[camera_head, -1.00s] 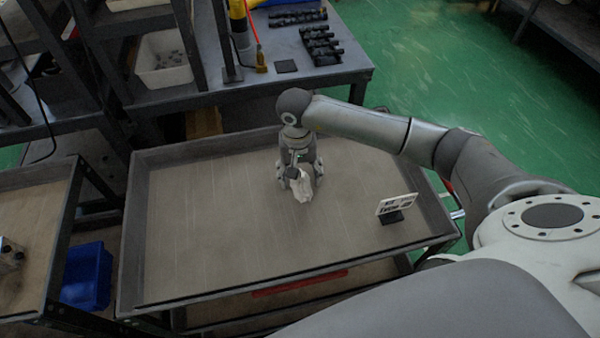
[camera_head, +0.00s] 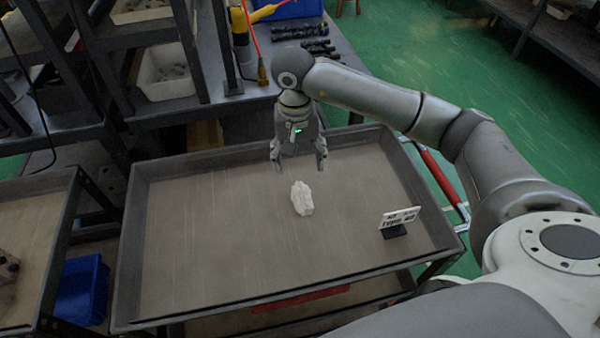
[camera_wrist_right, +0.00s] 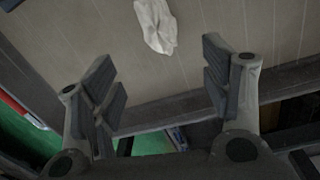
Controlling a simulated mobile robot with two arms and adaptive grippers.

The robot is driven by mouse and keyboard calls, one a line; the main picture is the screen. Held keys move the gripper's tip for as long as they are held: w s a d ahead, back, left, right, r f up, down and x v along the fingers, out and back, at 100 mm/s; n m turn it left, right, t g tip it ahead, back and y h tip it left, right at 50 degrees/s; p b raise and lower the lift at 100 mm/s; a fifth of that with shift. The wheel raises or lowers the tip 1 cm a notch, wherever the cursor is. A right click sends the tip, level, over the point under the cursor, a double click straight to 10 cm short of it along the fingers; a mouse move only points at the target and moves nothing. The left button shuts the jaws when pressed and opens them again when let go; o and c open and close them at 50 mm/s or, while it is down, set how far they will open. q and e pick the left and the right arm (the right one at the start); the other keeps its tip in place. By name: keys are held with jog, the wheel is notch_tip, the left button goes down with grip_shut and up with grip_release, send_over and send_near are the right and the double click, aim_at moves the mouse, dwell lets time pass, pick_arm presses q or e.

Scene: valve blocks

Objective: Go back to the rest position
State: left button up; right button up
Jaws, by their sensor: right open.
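My right gripper (camera_head: 299,163) is open and empty above the far part of the grey tray cart (camera_head: 220,230). A white crumpled-looking piece (camera_head: 302,198) lies on the tray floor, in front of the gripper and apart from it. In the right wrist view, the open fingers of my right gripper (camera_wrist_right: 155,95) stand wide apart with nothing between them, and the white piece (camera_wrist_right: 156,25) lies beyond them at the top. My left gripper is not in view.
A small white sign on a black base (camera_head: 398,220) stands at the right of the tray. A workbench (camera_head: 345,95) with dark parts is behind it. A second cart (camera_head: 35,240) and a blue bin (camera_head: 82,290) are at the left. Most of the tray is bare.

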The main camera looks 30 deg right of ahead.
jog(key=shift+r, duration=0.65)
